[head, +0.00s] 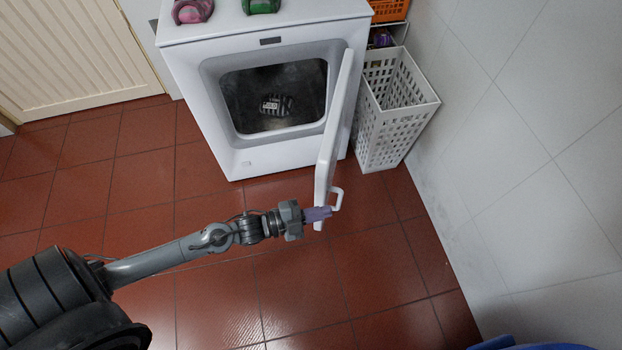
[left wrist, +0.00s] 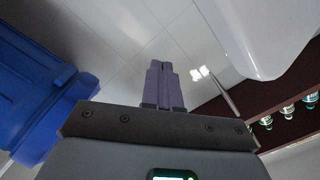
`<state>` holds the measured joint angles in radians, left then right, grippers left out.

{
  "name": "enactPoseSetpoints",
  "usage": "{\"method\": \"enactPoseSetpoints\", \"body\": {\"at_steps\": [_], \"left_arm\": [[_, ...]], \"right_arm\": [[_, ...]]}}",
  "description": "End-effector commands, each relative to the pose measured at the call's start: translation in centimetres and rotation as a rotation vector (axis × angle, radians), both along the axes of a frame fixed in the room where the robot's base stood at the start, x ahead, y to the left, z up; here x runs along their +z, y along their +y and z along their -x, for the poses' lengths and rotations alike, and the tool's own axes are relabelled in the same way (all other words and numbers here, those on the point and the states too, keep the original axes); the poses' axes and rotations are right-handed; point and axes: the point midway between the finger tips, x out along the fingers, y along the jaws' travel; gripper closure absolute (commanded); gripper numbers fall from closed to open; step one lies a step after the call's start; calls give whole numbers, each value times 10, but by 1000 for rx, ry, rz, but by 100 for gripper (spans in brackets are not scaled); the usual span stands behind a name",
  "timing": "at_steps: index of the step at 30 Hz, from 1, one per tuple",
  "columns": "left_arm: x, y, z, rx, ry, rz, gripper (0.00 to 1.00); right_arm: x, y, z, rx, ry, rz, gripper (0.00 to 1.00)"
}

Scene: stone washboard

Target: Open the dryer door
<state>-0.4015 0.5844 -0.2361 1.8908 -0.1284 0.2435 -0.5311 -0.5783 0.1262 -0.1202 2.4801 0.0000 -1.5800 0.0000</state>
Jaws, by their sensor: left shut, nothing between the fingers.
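The white dryer (head: 262,90) stands at the top middle of the head view, its drum opening showing. Its door (head: 333,130) stands wide open, swung out on its right side toward the front. A white handle (head: 337,197) sits near the door's free edge. My left gripper (head: 328,212) is shut and empty, its purple fingers at the door's free end beside the handle; I cannot tell whether they touch. In the left wrist view the shut fingers (left wrist: 164,85) point up, with a white surface, probably the door (left wrist: 262,35), to their right. My right gripper is not in view.
A white perforated basket (head: 392,112) stands right of the door, close to the tiled wall (head: 520,130). A dark, striped item (head: 278,105) shows in the drum. A blue object (left wrist: 38,95) shows left in the wrist view. The red tiled floor before the dryer is clear.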

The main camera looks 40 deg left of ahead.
Motion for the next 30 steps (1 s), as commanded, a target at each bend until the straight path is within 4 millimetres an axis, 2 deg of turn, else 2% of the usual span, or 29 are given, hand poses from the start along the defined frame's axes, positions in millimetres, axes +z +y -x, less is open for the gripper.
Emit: {"method": "enactPoseSetpoints", "body": {"at_steps": [1, 5, 7, 12, 16, 18, 22, 26, 30], "left_arm": [[-23, 16, -1, -64, -75, -40, 100], [-46, 63, 1, -230, -268, -117, 100], [-55, 99, 0, -310, -357, -167, 100], [-54, 178, -8, -436, -480, -284, 100], [-45, 217, -15, -479, -519, -355, 100], [-40, 229, -17, -492, -528, -378, 100], [-35, 237, -21, -502, -537, -399, 100], [-33, 228, -26, -503, -540, -401, 100], [-34, 209, -36, -502, -542, -399, 100]], "right_arm": [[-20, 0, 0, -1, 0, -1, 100], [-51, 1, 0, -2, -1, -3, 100], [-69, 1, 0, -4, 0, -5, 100], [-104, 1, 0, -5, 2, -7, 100], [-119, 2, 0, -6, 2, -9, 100], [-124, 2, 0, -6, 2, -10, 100], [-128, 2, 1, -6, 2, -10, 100], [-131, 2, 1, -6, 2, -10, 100], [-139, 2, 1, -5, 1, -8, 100]]}}
